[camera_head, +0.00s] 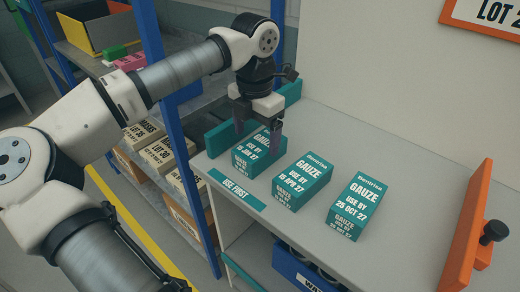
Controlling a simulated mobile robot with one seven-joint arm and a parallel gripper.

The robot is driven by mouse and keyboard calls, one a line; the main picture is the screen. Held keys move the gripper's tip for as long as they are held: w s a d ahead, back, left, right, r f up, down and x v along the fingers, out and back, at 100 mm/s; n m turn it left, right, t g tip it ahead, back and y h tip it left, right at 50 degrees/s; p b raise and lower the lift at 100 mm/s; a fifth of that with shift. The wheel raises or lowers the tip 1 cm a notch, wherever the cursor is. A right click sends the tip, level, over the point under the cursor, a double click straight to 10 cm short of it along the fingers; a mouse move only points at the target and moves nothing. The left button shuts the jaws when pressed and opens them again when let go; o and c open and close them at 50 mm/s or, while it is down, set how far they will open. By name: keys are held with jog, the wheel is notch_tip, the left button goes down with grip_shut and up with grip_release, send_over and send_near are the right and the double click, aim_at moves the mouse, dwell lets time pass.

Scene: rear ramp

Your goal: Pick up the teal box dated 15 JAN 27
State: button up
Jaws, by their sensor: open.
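Three teal gauze boxes stand in a row on a pale shelf top. The leftmost teal box (252,162) sits under my gripper; its date looks like 15 JAN 27, with its upper label partly hidden by the gripper. The middle teal box (301,182) appears to read 15 APR 27. The right teal box (355,206) reads a date in OCT 27. My gripper (258,132) points down, open, with its fingers at the left and right of the leftmost box's upper part. I cannot tell if they touch it.
A teal divider (220,138) stands close behind the leftmost box. A teal USE FIRST label (237,190) lies along the front edge. An orange divider (467,235) with a black knob stands at right. A blue rack post (172,110) rises at left. Bare shelf lies behind the boxes.

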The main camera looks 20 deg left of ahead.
aim_at(257, 146)
notch_tip(257, 146, down, 4)
jog(key=shift+d+f+p, duration=0.1)
jog(key=shift+p, duration=0.25)
jog(key=c, duration=1.2)
